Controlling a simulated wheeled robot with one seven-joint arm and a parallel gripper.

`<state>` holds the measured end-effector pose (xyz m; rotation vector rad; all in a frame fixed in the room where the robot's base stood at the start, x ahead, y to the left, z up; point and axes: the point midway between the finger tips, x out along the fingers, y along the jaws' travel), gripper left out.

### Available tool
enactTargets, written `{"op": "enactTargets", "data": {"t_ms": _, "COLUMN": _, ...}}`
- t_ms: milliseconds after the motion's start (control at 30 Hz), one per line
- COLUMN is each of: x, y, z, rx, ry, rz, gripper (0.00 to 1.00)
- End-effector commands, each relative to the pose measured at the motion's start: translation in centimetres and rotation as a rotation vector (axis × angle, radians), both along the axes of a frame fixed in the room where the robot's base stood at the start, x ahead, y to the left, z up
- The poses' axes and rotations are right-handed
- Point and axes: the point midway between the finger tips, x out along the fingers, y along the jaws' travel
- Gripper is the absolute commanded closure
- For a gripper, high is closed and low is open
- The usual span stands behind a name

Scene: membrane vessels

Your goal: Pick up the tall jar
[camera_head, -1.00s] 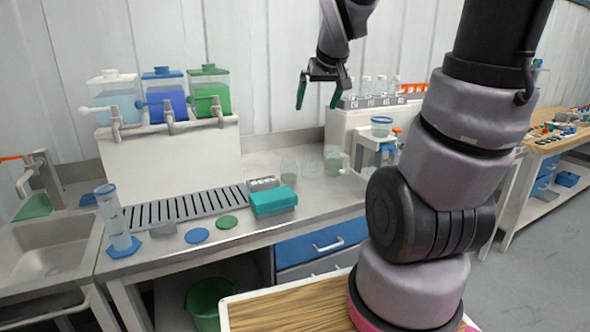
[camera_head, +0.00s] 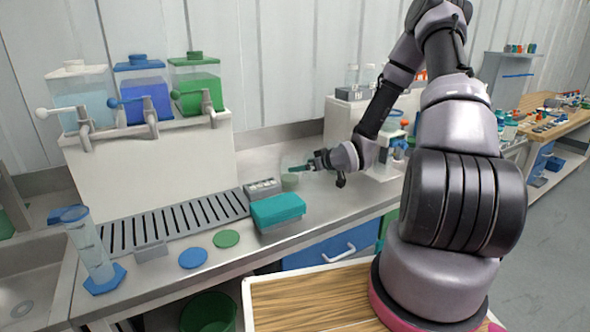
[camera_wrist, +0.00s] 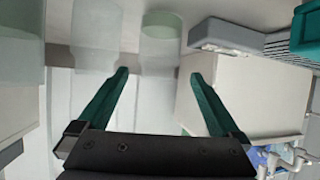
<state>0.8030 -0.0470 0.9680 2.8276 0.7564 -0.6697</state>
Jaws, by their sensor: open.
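Several translucent pale glass jars stand on the steel counter. In the wrist view one jar with a pale green end (camera_wrist: 161,27) lies just beyond my fingertips, roughly centred between them. A second jar (camera_wrist: 96,36) is left of it, and a third, larger-looking one (camera_wrist: 20,70) is at the left edge. I cannot tell which is the tall jar. My gripper (camera_wrist: 159,75) is open, with teal fingers and nothing between them. In the head view my gripper (camera_head: 302,168) is low over the counter, beside a faint jar (camera_head: 290,182); my arm hides the others.
A teal box (camera_head: 278,211) and a grey rack (camera_head: 262,188) are left of the gripper. Tanks with taps (camera_head: 145,95) stand on a white stand behind. A blue-based cylinder (camera_head: 92,250) stands at left. A white shelf unit (camera_head: 345,120) is close behind my forearm.

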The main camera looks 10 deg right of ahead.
Motion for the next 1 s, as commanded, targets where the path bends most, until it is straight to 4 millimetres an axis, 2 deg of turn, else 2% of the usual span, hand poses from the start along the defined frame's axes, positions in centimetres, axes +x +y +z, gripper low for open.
{"op": "enactTargets", "data": {"t_ms": 33, "x": -0.1, "y": 0.4, "z": -0.7, "rx": 0.023, "ry": -0.015, "rz": 0.004, "gripper": 0.00}}
{"op": "enactTargets", "data": {"t_ms": 233, "x": 0.5, "y": 1.2, "z": -1.5, "rx": 0.057, "ry": -0.058, "rz": 0.013, "gripper": 0.00}}
{"op": "enactTargets", "data": {"t_ms": 500, "x": 3.7, "y": 3.2, "z": -3.0, "rx": 0.056, "ry": -0.060, "rz": 0.013, "gripper": 0.00}}
{"op": "enactTargets", "data": {"t_ms": 700, "x": 4.9, "y": 3.9, "z": -3.6, "rx": 0.057, "ry": -0.057, "rz": 0.012, "gripper": 0.00}}
{"op": "enactTargets", "data": {"t_ms": 1000, "x": 8.2, "y": 5.7, "z": -5.2, "rx": 0.056, "ry": -0.057, "rz": 0.013, "gripper": 0.00}}
